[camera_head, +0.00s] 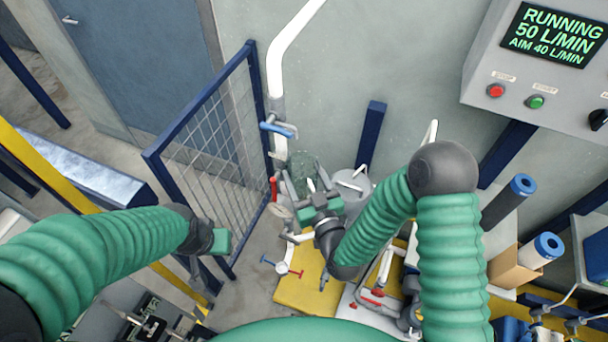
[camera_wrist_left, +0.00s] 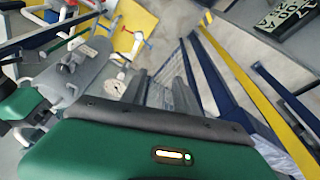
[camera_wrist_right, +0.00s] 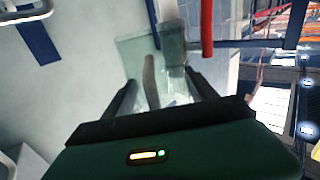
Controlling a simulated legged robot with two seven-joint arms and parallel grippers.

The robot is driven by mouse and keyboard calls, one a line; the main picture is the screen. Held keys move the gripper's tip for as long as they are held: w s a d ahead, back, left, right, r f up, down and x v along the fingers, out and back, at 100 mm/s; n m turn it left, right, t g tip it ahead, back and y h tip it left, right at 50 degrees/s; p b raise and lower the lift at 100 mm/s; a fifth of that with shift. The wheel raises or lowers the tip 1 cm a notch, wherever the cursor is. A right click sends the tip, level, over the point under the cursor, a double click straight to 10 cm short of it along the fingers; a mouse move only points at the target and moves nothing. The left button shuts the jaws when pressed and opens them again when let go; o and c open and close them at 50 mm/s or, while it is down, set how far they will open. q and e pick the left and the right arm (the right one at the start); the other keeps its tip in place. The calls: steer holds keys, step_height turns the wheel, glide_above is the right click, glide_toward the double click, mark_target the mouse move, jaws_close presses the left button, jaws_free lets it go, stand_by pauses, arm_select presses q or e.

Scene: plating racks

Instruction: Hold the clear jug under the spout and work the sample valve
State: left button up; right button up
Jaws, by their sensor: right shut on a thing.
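The clear jug (camera_head: 302,170) is upright-looking and faint against the wall, by the pipework in the head view. In the right wrist view the jug (camera_wrist_right: 137,50) stands beyond my fingers. My right gripper (camera_head: 312,188) is shut on its grey handle (camera_wrist_right: 152,82). A red valve handle (camera_head: 273,188) is just left of the jug; it also shows in the right wrist view (camera_wrist_right: 207,28). The spout is hard to make out behind the jug. My left gripper (camera_head: 222,242) is left of the pipework, and its fingers (camera_wrist_left: 162,88) look apart and empty in the left wrist view.
A blue-framed mesh panel (camera_head: 215,140) stands left of the pipes. A blue handle (camera_head: 278,128) sits higher on the pipe. The wall panel (camera_head: 550,50) reads RUNNING 50 L/MIN, AIM 40 L/MIN, with red (camera_head: 495,90) and green (camera_head: 536,102) buttons. Lower pipes and a yellow base (camera_head: 305,292) are below.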

arm_select(q)
steer(key=shift+a, duration=0.15)
steer(key=shift+c, duration=0.2)
steer(key=w+a+r+n+t, duration=0.3)
steer(key=w+t, duration=0.1)
steer(key=w, duration=0.5)
steer(key=n+t+h, duration=0.6)
steer(key=h, duration=0.7)
glide_toward(283, 130)
steer(key=w, duration=0.1)
steer(key=x, duration=0.8)
steer(key=f+x, duration=0.1)
steer(key=x, duration=0.3)
steer(key=shift+w+d, duration=0.1)
steer(key=shift+d, duration=0.1)
steer(key=shift+r, duration=0.1)
